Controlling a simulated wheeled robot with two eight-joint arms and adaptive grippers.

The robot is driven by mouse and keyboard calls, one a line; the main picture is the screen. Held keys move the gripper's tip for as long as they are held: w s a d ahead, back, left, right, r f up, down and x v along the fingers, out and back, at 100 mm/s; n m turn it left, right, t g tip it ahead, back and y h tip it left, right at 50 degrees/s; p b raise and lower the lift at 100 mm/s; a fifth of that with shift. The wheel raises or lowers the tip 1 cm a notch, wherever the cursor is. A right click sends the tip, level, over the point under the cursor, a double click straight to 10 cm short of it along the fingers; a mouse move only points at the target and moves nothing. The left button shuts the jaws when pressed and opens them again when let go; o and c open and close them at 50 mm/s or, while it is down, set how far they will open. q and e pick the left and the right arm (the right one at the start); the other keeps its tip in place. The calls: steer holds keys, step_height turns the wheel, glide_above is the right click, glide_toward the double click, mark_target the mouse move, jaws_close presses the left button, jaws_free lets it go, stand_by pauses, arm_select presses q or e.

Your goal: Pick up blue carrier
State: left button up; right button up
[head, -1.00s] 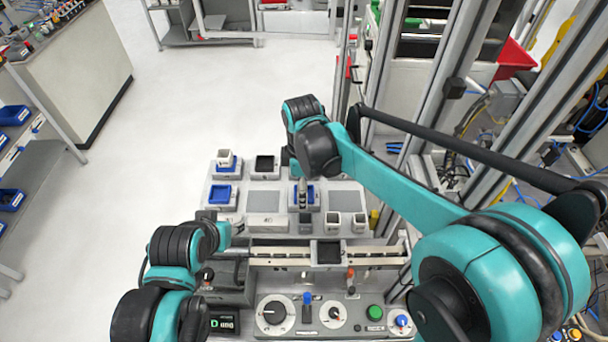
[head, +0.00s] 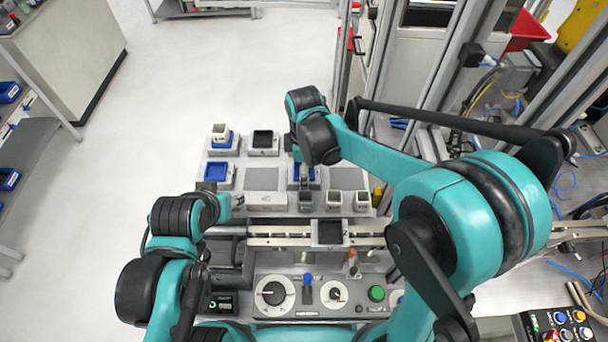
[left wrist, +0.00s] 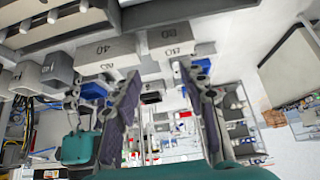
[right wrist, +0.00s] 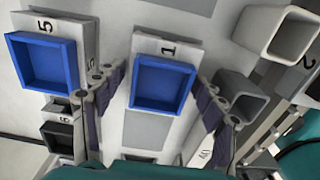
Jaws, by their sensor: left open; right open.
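A blue carrier (right wrist: 162,84), an open square tray, sits on the grey station marked 1. My right gripper (right wrist: 160,90) is open, with a finger on each side of this carrier in the right wrist view; I cannot tell if they touch it. In the head view, the carrier (head: 295,174) is partly hidden under my right gripper (head: 304,183). A second blue carrier (right wrist: 43,62) sits on the station marked 5. My left gripper (left wrist: 160,85) is open and empty, near grey blocks marked with numbers.
A white cup-like part (head: 219,130) stands on another blue carrier at the back left. A black carrier (head: 263,138) sits beside it. Several small grey and white cups (head: 334,199) stand along the front. A rail with a dark carrier (head: 330,232) crosses before the control panel (head: 290,295).

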steer(key=c, duration=1.2)
steer(key=shift+r, duration=0.15)
